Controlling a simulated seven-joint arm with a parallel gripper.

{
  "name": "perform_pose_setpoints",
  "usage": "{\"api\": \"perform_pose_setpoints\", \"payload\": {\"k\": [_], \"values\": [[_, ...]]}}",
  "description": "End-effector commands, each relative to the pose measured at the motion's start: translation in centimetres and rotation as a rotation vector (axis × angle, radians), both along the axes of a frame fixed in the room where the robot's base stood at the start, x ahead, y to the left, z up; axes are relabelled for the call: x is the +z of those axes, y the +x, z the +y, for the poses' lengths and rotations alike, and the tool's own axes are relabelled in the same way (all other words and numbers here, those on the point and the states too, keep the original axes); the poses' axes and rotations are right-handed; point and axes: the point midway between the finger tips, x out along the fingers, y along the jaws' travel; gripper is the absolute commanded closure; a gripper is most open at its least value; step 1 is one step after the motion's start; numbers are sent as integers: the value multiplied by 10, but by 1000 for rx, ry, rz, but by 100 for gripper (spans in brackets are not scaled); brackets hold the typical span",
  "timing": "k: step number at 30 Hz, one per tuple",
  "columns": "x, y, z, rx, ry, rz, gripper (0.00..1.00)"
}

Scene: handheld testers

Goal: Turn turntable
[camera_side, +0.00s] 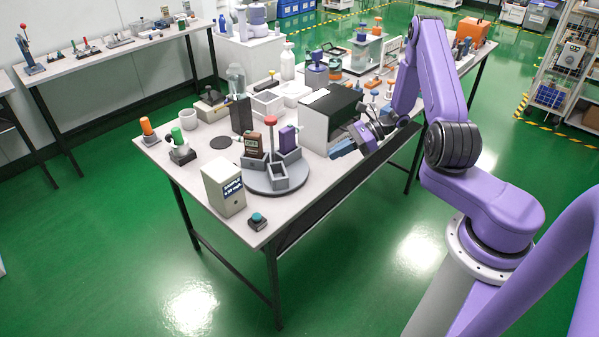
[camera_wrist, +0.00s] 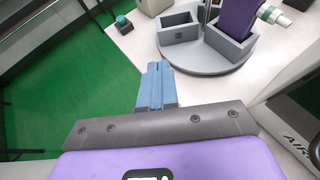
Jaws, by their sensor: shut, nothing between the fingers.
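The turntable (camera_side: 262,185) is a grey round disc near the front end of the table. It carries grey open boxes (camera_side: 279,177), a post with a red knob (camera_side: 270,121), a purple item (camera_side: 288,138) and a brown item (camera_side: 254,145). In the wrist view, the turntable disc (camera_wrist: 200,67) lies beyond the fingertips, with a box (camera_wrist: 178,29) and the purple item (camera_wrist: 236,22) on it. My gripper (camera_side: 340,150) has blue fingers that are shut and empty, to the right of the turntable. In the wrist view, the fingers (camera_wrist: 158,68) point toward the disc, apparently apart from it.
The table's edge runs below my gripper. Several other devices crowd the table behind.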

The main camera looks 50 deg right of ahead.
Motion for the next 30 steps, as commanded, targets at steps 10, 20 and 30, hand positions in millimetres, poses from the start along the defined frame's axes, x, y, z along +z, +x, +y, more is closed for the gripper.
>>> {"api": "perform_pose_setpoints", "payload": {"k": [10, 20, 30], "values": [[-18, 6, 1, 31, -60, 30, 100], [-48, 33, 47, 31, -59, 30, 100], [-57, 59, 86, 28, -61, 27, 100]]}}
